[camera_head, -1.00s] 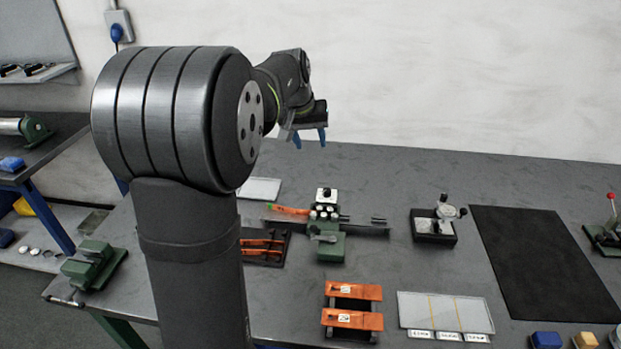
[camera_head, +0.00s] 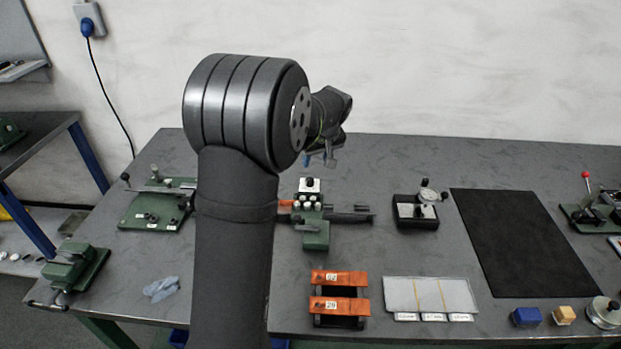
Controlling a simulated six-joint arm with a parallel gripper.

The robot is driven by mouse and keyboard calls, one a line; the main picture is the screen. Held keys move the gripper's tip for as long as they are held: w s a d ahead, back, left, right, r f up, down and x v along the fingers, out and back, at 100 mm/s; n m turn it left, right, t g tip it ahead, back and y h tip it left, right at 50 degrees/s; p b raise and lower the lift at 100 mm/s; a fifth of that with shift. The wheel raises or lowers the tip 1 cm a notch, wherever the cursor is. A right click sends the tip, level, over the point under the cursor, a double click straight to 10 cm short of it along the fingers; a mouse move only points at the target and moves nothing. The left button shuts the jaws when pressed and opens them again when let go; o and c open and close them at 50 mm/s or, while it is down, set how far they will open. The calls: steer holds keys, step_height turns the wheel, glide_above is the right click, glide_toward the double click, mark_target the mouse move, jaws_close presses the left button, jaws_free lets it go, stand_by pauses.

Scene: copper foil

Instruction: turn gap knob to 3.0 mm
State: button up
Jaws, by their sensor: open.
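My gripper (camera_head: 321,160) hangs above the back of the bench with its blue fingers apart and empty. It is behind and above the green central fixture (camera_head: 316,236), touching nothing. That fixture has a white block with a small black knob (camera_head: 309,184) on top and several white round pieces below it. A black-based device (camera_head: 415,213) to the right carries a round dial and black knobs. I cannot tell which knob is the gap knob, and no scale or setting can be read. My arm hides the fixture's left side.
A green plate fixture (camera_head: 152,211) stands at the left. A pale labelled sheet (camera_head: 430,293) and black mat (camera_head: 525,245) lie to the right. A blue block (camera_head: 526,317) sits at the front edge.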

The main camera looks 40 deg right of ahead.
mark_target(310, 180)
steer(key=x, duration=1.1)
steer(key=shift+w+f, duration=0.2)
steer(key=shift+c, duration=0.5)
steer(key=c, duration=0.9)
